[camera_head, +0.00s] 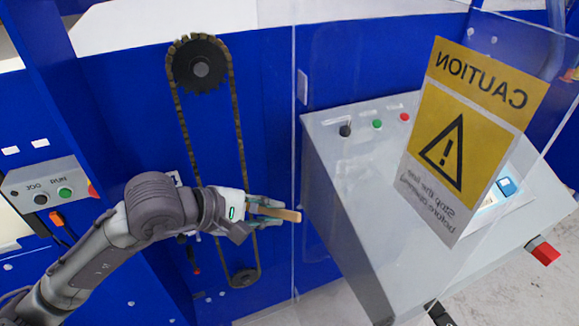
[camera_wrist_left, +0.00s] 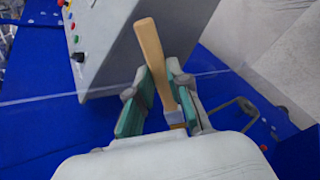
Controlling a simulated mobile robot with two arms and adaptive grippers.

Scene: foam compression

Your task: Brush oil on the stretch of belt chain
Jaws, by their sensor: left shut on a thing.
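The belt chain (camera_head: 240,165) is a long brown loop on the blue machine panel. It runs from a large dark sprocket (camera_head: 200,66) at the top to a small one (camera_head: 244,278) at the bottom. My left gripper (camera_head: 268,213) is beside the lower right run of the chain and is shut on a wooden brush handle (camera_head: 282,214). In the left wrist view, the handle (camera_wrist_left: 152,55) stands between the green fingers (camera_wrist_left: 162,95), pointing away from the palm. I cannot tell whether the brush touches the chain. My right gripper is not in view.
A clear guard panel with a yellow caution sign (camera_head: 476,125) stands right of the chain. Behind it is a grey console (camera_head: 350,190) with buttons. A small grey control box (camera_head: 50,188) is at the left. Blue panel lies bare around the chain.

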